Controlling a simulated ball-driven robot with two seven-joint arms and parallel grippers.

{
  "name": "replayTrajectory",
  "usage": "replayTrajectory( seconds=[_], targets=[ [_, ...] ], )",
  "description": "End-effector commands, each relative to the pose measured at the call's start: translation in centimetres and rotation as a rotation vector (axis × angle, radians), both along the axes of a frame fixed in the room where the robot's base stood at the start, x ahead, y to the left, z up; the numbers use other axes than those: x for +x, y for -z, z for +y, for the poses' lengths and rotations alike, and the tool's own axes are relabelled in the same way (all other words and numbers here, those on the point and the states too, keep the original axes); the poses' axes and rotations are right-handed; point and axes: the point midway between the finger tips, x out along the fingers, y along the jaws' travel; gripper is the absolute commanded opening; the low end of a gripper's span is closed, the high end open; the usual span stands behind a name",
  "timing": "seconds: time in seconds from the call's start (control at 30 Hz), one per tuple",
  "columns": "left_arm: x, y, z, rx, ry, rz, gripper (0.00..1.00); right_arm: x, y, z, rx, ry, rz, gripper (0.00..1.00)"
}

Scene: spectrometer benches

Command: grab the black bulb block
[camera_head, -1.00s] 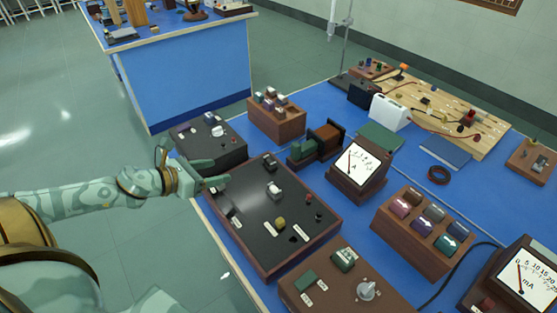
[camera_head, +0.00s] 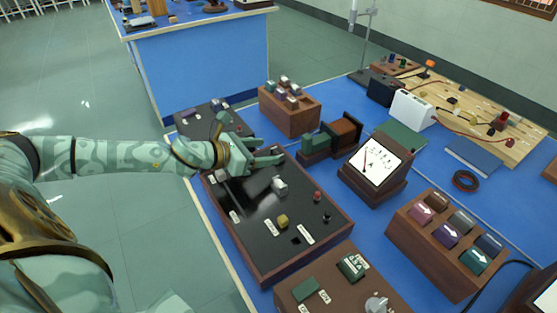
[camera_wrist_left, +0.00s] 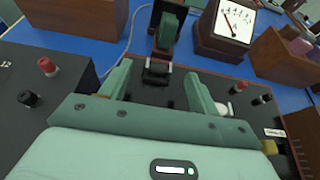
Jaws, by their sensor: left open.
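The black bulb block (camera_wrist_left: 157,72) shows in the left wrist view as a small dark block on the black-topped wooden panel (camera_wrist_left: 180,88). It lies in line with the gap between my left gripper's fingertips (camera_wrist_left: 158,74), with space to both fingers. In the head view my left gripper (camera_head: 268,157) is open over the far edge of the same panel (camera_head: 252,222), and its fingers and hand hide the block there. Whether the fingertips reach down beside the block I cannot tell. My right gripper is not in view.
A pale switch (camera_head: 280,184) and a yellow knob (camera_head: 283,221) sit on the panel. A green-and-brown coil (camera_head: 316,143) and an ammeter (camera_head: 377,164) stand beyond it. A dark box with red and black terminals (camera_wrist_left: 47,66) is left in the wrist view.

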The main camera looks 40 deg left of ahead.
Motion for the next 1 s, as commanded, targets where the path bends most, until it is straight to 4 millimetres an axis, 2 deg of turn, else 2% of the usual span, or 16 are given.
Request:
replayTrajectory(
  seconds=[0.27,0.6,0.9,1.0],
  targets=[
    [1.1,0.5,-0.4,0.002,0.001,-0.002,0.62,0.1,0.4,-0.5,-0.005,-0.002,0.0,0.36],
    [4.6,2.3,-1.9,0.0,0.001,-0.001,0.62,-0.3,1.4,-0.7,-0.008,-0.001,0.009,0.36],
    [5.0,2.5,-2.0,0.002,0.002,0.0,0.62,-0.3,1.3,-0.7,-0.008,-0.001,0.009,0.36],
    [5.0,2.5,-2.0,0.002,0.002,0.0,0.34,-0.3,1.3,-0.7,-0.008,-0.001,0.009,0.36]
  ],
)
